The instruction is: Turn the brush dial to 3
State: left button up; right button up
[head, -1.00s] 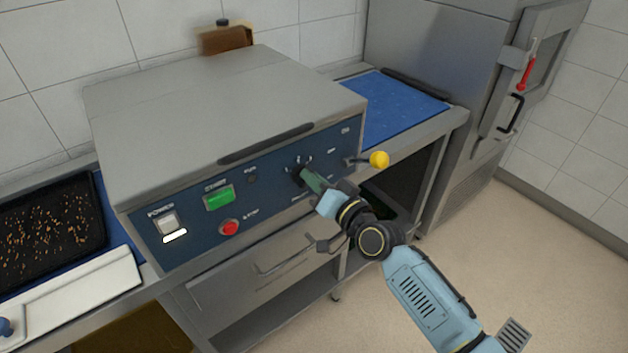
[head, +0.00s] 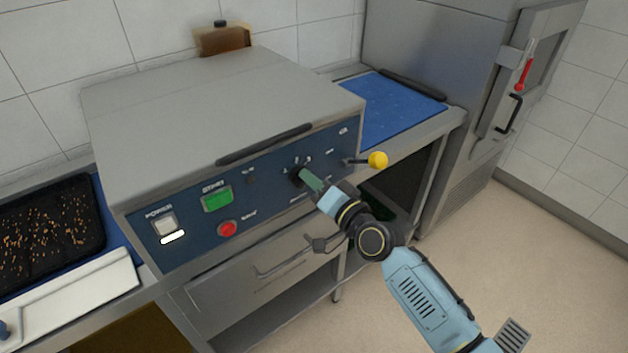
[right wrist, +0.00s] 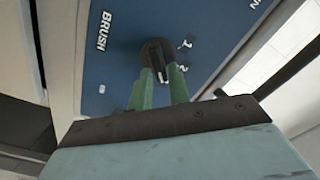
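The brush dial (head: 297,174) is a small black knob on the dark blue front panel of the steel machine. In the right wrist view the dial (right wrist: 154,52) shows beside the word BRUSH, with the marks 1 and 2 to its right. A white line is on its lower side in that view, between the fingers; no mark 3 can be read there. My right gripper (head: 308,178) is at the dial, and its green fingers (right wrist: 160,82) lie on both sides of the knob, apparently closed on it. The fingers hide part of the dial's edge. My left gripper is out of view.
The panel also has a white power switch (head: 165,225), a green start button (head: 217,198) and a red stop button (head: 227,228). A yellow-knobbed lever (head: 378,160) sticks out close to my right wrist. A drawer handle (head: 285,262) is below.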

jog(key=o, duration=0.3)
jog(key=v, duration=1.3)
jog(key=shift+p, duration=0.35)
jog(key=shift+s+d, duration=0.15)
